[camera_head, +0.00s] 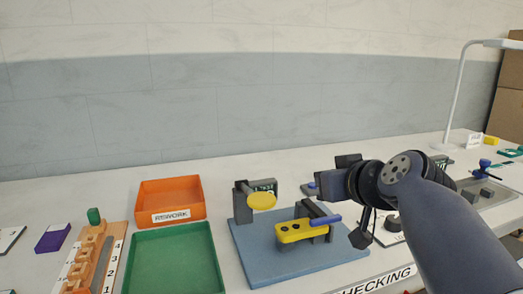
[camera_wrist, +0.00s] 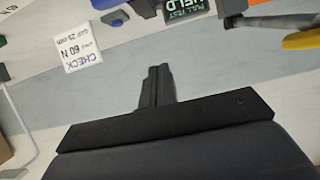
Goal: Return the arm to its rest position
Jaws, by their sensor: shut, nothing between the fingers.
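My gripper (camera_wrist: 160,72) shows in the wrist view with its dark fingers together and nothing between them. In the head view, my arm reaches in from the lower right and bends over the right part of the bench. Its dark wrist end is above and to the right of the blue mat (camera_head: 255,262). I cannot make out the fingertips clearly there. No object hangs visibly from the gripper.
A yellow clamp tool (camera_head: 300,230) stands on the mat. An orange REWORK tray (camera_head: 171,200), a green tray (camera_head: 172,262) and a numbered wooden rack (camera_head: 95,260) are at left. A white lamp (camera_head: 457,95) stands at right. In the wrist view, a CHECK card (camera_wrist: 78,47) lies left of the fingers.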

